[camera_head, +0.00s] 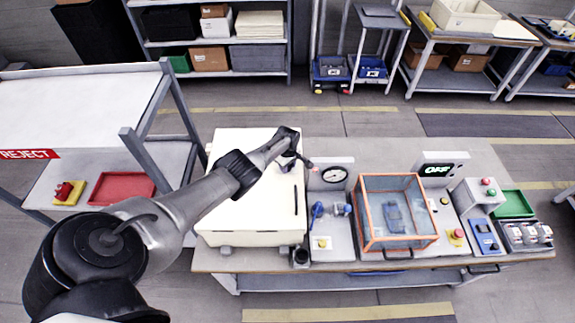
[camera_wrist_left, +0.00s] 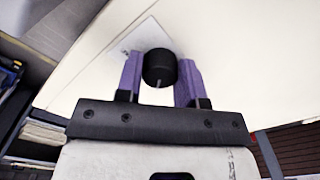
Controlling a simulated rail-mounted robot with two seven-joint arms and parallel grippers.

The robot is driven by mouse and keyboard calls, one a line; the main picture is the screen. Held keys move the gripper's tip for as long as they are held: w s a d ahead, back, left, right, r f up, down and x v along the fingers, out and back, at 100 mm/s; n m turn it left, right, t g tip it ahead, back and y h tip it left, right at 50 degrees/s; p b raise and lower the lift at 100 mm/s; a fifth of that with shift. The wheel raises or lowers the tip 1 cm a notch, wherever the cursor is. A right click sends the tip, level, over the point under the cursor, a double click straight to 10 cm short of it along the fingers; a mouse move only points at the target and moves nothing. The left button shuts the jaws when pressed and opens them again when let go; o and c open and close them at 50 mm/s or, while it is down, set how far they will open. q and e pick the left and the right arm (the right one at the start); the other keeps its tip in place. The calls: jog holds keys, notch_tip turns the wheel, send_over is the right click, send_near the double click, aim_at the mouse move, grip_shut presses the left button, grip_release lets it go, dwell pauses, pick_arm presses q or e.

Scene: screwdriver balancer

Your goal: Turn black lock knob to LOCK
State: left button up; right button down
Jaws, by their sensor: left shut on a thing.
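The black lock knob (camera_wrist_left: 160,68) is a short round cylinder on a pale plate (camera_wrist_left: 125,62) on the white cabinet (camera_wrist_left: 235,60). A light line shows on the lower part of its side in the left wrist view. My left gripper (camera_wrist_left: 160,80) is shut on the knob, with one purple finger on each side. In the head view my left gripper (camera_head: 298,163) is at the upper right side of the white cabinet (camera_head: 245,225). The knob cannot be made out there. LOCK lettering is not readable in either view. My right gripper is out of view.
Right of the cabinet on the bench stand a dial gauge (camera_head: 334,175), a blue-handled valve (camera_head: 317,211), an orange-framed clear case (camera_head: 396,240) and a green display (camera_head: 436,170). A reject shelf with a red tray (camera_head: 121,188) stands at left.

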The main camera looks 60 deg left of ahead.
pick_arm(q)
jog(key=shift+n, duration=0.4)
dwell(0.3)
jog(key=o, duration=0.9)
notch_tip(320, 180, up, 8)
jog(key=p, duration=0.6)
jog(key=shift+r, duration=2.9)
